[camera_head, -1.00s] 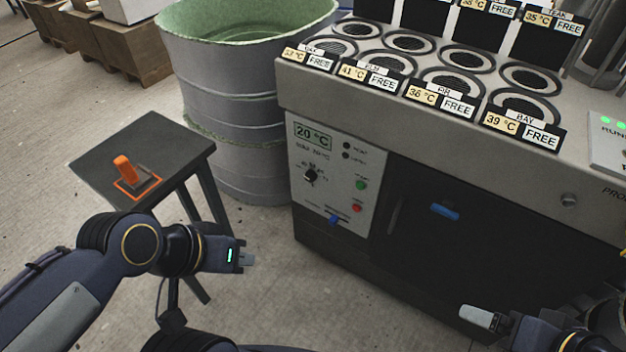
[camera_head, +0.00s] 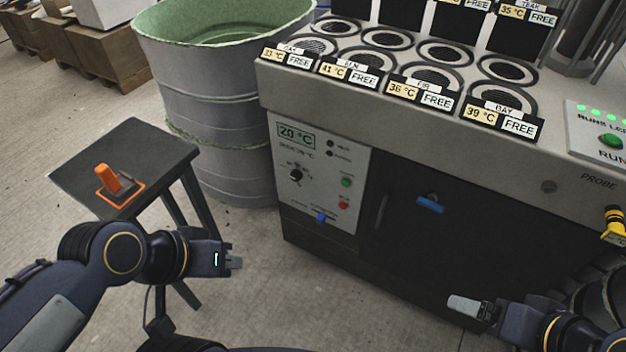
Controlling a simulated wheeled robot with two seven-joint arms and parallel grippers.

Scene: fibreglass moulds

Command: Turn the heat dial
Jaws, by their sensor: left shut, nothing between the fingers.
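The heat dial (camera_head: 296,176) is a small black knob on the pale control panel (camera_head: 330,205) at the front left of the grey machine. A display (camera_head: 296,136) above it reads 20 °C. My left gripper (camera_head: 236,263) is shut and empty, in front of the machine, below and left of the dial and apart from it.
A green button (camera_head: 347,182), red button (camera_head: 343,205) and blue switch (camera_head: 321,217) are near the dial. A stool (camera_head: 150,150) bearing an orange-handled tool (camera_head: 108,178) stands left. A large drum (camera_head: 215,85) stands behind. A yellow probe (camera_head: 614,225) is at the right edge.

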